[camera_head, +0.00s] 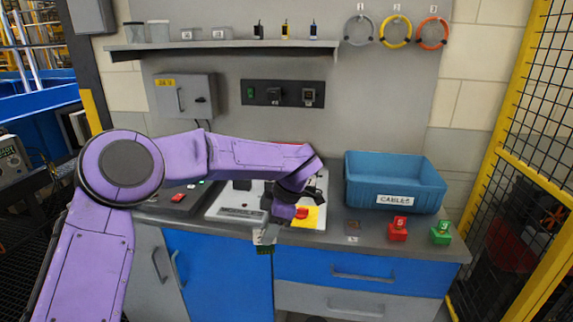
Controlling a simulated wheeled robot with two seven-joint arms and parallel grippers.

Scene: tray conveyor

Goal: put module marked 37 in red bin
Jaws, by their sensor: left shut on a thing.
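My left gripper (265,238) hangs in front of the worktop's front edge, fingers down. It is shut on a small dark green piece (265,250), whose lower part shows below the fingertips. No number can be read on it, so I cannot tell whether it is the module marked 37. A thin red edge (300,147) shows just above my left forearm, with the rest hidden behind the arm; I cannot tell whether it is the red bin. My right gripper is not in view.
A blue bin labelled CABLES (397,182) stands at the back right. A light panel (237,209) with a red knob lies under my arm.

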